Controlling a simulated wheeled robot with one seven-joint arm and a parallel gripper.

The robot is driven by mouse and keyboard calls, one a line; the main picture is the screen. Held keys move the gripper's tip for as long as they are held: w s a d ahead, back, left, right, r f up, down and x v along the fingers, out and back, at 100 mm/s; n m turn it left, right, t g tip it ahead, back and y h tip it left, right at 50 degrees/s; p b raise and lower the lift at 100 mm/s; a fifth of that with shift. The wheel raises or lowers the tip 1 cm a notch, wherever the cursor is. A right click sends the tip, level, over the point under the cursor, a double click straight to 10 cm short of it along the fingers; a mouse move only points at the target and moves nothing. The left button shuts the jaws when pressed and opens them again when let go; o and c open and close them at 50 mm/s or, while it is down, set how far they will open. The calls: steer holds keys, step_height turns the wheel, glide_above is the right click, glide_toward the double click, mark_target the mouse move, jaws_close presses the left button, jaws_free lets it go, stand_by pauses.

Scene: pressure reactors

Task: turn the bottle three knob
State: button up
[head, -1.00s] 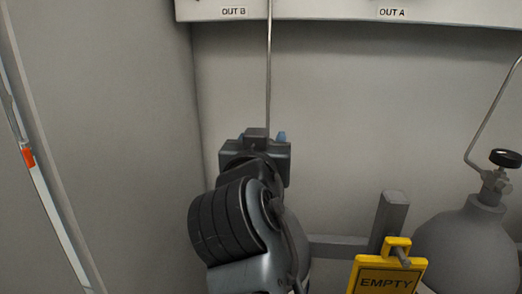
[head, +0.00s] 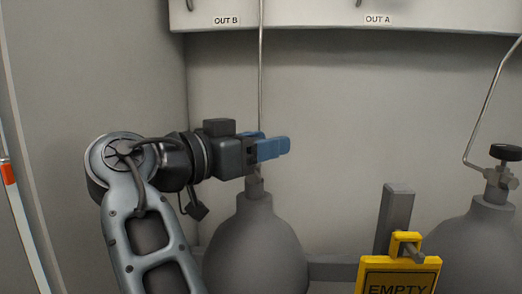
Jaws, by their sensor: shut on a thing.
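A grey gas bottle (head: 255,245) stands at the lower middle of the head view, with its valve neck (head: 255,188) at the top. My gripper (head: 272,148) reaches in from the left just above this valve. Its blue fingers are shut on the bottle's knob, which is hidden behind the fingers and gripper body. I cannot read any number on the bottle.
A second grey bottle (head: 475,250) with a black knob (head: 506,152) stands at the right. A yellow EMPTY sign (head: 398,276) hangs on a grey post (head: 396,212) between them. Thin pipes rise to a panel (head: 300,14) marked OUT B and OUT A.

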steer(key=shift+g, duration=0.3)
steer(key=o, duration=1)
steer(key=shift+c, duration=0.2)
steer(key=s+d+r+p, duration=0.1)
steer(key=s+d+r, duration=0.2)
steer(key=d+r, duration=0.8)
steer(key=shift+d, duration=0.2)
steer(key=shift+p, duration=0.35)
